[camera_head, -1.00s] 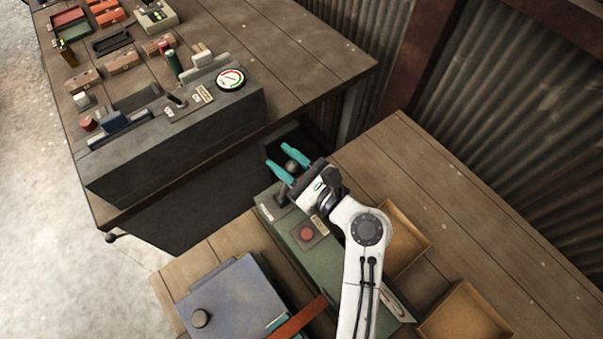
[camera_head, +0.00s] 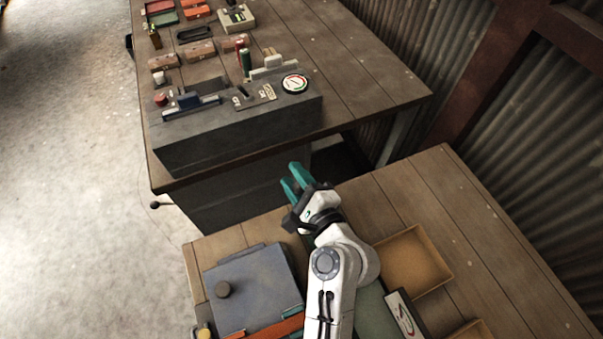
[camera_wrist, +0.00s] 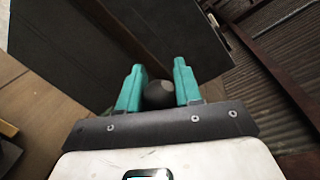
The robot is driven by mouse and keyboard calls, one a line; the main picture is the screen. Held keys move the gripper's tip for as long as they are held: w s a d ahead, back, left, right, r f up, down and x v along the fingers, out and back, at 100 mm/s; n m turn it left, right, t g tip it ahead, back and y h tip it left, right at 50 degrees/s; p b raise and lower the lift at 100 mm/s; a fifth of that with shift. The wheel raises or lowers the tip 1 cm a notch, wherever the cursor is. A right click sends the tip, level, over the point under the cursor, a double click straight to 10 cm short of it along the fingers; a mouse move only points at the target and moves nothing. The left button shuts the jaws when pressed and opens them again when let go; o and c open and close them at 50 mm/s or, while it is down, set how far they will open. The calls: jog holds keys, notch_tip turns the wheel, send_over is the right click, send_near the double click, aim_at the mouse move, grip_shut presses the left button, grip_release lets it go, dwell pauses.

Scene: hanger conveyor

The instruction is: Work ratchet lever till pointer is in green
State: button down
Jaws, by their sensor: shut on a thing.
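My gripper (camera_head: 291,179) has its teal fingers closed on a dark round knob, the ratchet lever's end. In the wrist view the knob (camera_wrist: 158,95) sits between the two fingers (camera_wrist: 158,88). The lever's shaft is hidden. The green box (camera_head: 373,312) under my arm is mostly covered by it. A white dial (camera_head: 404,316) with red and green marks shows at the box's lower right. Its pointer is too small to read.
A grey console (camera_head: 235,133) with a second round dial (camera_head: 294,83) stands on the bench behind. A blue-grey box (camera_head: 252,290) lies left of my arm, an open wooden tray (camera_head: 412,262) right.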

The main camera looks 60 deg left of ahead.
jog(key=shift+s+f+n, duration=0.1)
jog(key=shift+s+n, duration=0.05)
jog(key=shift+n, duration=0.15)
jog(key=c, duration=0.8)
grip_release()
jog(key=shift+s, duration=0.1)
jog(key=d, duration=0.3)
jog(key=d+r+b, duration=0.1)
jog(key=d, duration=0.6)
jog(key=shift+d+r+b, duration=0.2)
jog(key=shift+d+b, duration=0.15)
jog(key=shift+d, duration=0.05)
